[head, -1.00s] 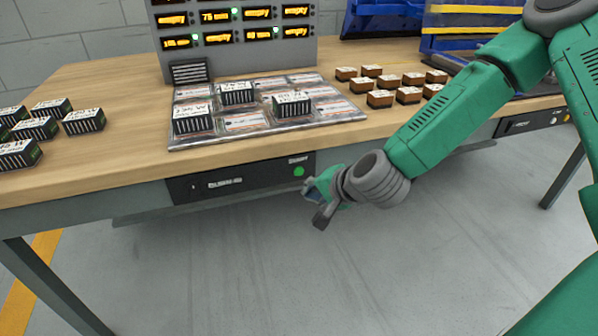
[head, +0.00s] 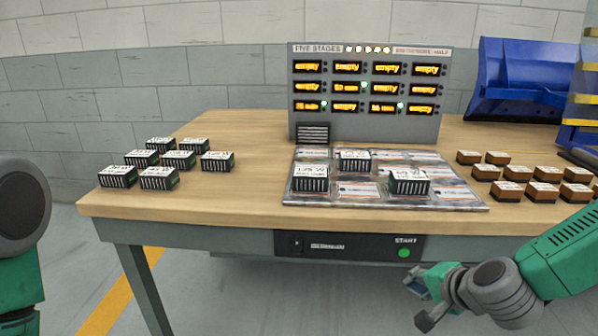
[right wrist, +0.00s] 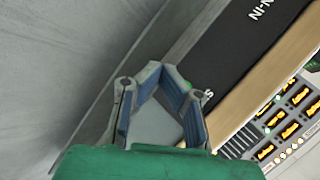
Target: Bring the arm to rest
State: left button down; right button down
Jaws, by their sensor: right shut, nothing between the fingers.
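My right arm, green with a grey wrist, comes in from the lower right of the head view. Its right gripper (head: 417,299) hangs in free air in front of the table's front edge, below the green start button (head: 404,253). It is shut and empty. In the right wrist view the blue-grey fingers of the right gripper (right wrist: 153,72) come together, with the dark front panel beyond. Part of my left arm shows at the left edge of the head view; its gripper is out of frame.
The wooden table (head: 230,205) holds a tray (head: 440,203) with several labelled blocks, a display board (head: 365,55), black-and-white blocks (head: 157,178) at left and brown blocks (head: 541,192) at right. A blue bin (head: 515,75) stands behind. Floor in front is clear.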

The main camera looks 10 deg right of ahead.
jog(key=s+a+f+n+g+p, duration=0.1)
jog(key=s+f+n+g+p, duration=0.1)
jog(key=s, duration=0.7)
jog(key=s+f+n+g+h+p, duration=0.1)
jog(key=s+f+n+g+p, duration=0.2)
jog(key=s+n, duration=0.4)
jog(key=s+a+f+n+g+p, duration=0.1)
jog(key=s+f+n+g+p, duration=0.2)
jog(key=s, duration=0.8)
jog(key=shift+s+a+f+n+g+h, duration=0.45)
jog(key=shift+f+n, duration=0.4)
jog(key=shift+n, duration=0.25)
jog(key=shift+w, duration=0.2)
dwell(1.0)
